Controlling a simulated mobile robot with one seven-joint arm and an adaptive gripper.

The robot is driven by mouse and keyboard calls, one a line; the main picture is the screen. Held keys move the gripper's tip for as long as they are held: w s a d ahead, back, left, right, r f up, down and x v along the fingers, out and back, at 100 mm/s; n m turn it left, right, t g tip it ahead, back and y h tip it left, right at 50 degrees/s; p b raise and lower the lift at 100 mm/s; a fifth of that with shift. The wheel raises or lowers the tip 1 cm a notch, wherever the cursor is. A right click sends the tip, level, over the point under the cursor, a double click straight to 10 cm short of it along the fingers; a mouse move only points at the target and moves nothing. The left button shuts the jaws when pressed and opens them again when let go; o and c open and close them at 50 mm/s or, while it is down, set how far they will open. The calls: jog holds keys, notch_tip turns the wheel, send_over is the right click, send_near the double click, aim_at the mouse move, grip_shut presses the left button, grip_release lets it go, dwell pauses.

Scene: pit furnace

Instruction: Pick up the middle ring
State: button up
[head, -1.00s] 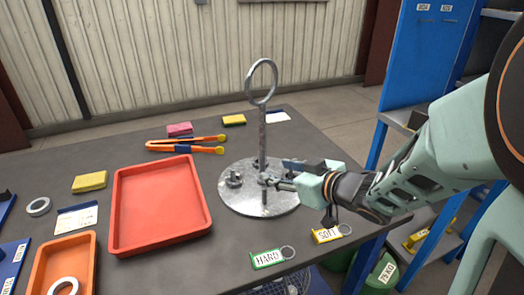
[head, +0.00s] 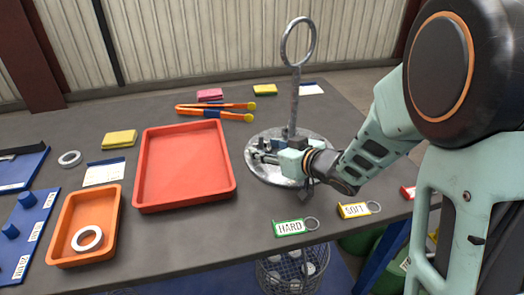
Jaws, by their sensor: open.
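A round metal plate (head: 264,178) with a tall post topped by a big loop (head: 298,42) stands at the table's back right. My gripper (head: 256,157) is open, low over the plate in front of the post, fingers pointing left. Its fingers are close to a small metal fitting on the plate's left part; I cannot tell whether they touch it. The gripper hides much of the plate, and no ring is clear there. A white ring (head: 76,243) lies in the orange tray (head: 64,261). A grey ring (head: 69,158) lies on the table at the far left. I cannot tell which is the middle ring.
A red tray (head: 186,199) lies left of the plate, with orange-handled tongs (head: 216,111) behind it. HARD (head: 289,228) and SOFT (head: 355,210) tags with key rings lie at the front edge. A yellow block (head: 119,138) and a blue board (head: 30,230) are at the left.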

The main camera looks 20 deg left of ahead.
jog(key=shift+w+a, duration=0.1)
jog(key=c, duration=1.1)
jog(key=shift+o, duration=0.2)
